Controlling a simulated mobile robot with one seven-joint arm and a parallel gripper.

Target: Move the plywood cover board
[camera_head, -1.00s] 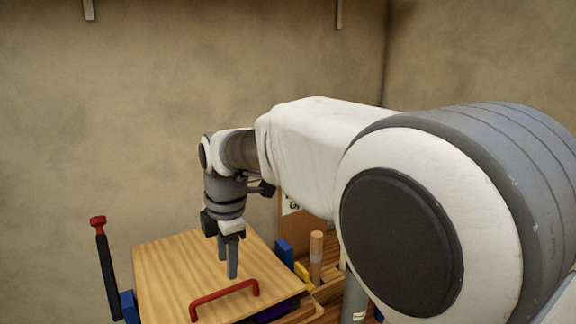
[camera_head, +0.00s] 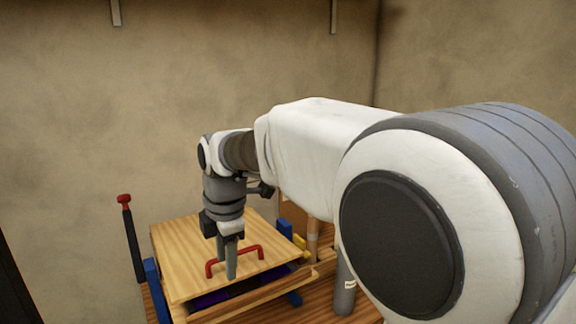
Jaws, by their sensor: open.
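The plywood cover board (camera_head: 190,247) is a light wood-grain panel lying over a wooden frame at the lower middle of the head view. A red bar handle (camera_head: 247,250) stands on its top. My gripper (camera_head: 228,276) points straight down with its fingers in front of the handle's middle in this view. The fingers look apart and hold nothing. I cannot tell whether they straddle the bar. Something purple (camera_head: 212,298) shows under the board's front edge.
Blue blocks stand beside the board at left (camera_head: 155,290) and right (camera_head: 285,228). A black post with a red top (camera_head: 130,235) rises at left. A grey cylinder (camera_head: 344,290) stands at right. My arm hides much of the right side.

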